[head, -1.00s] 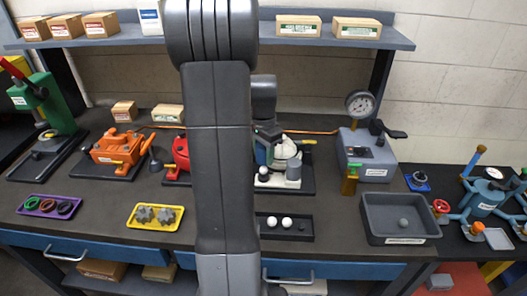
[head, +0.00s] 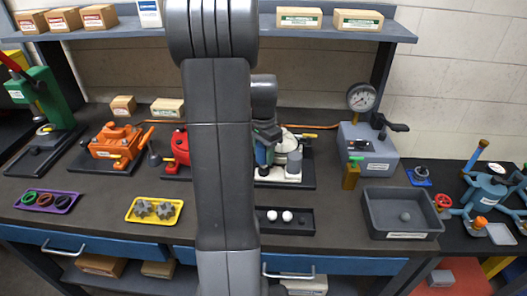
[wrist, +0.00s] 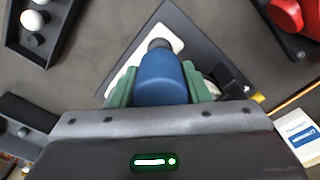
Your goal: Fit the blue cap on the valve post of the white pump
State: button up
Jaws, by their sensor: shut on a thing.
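The white pump (head: 294,160) stands on a dark base plate, partly hidden behind my arm in the head view. Its white body also shows in the wrist view (wrist: 128,68), beneath my gripper. My gripper (wrist: 160,72) has green fingers shut on the blue cap (wrist: 160,80), one finger on each side. A dark grey round end (wrist: 158,44) shows just beyond the cap; I cannot tell whether it is the valve post. In the head view my gripper (head: 264,152) is at the pump's left front. Whether the cap touches the post is hidden.
A black tray with white balls (head: 285,221) lies in front of the pump. A red pump (head: 176,155) stands to the left, and a grey gauge box (head: 367,150) to the right. A grey open bin (head: 400,235) is at the front right.

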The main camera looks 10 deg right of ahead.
aim_at(264, 166)
jog(key=shift+f+b, duration=1.9)
jog(key=shift+f, duration=1)
jog(key=o, duration=1.1)
jog(key=shift+c, duration=0.2)
jog(key=shift+r, duration=0.15)
jog(key=shift+r+p, duration=2.3)
jog(key=shift+r, duration=0.65)
notch_tip(264, 166, up, 14)
jog(key=b, duration=0.1)
jog(key=shift+f, duration=0.15)
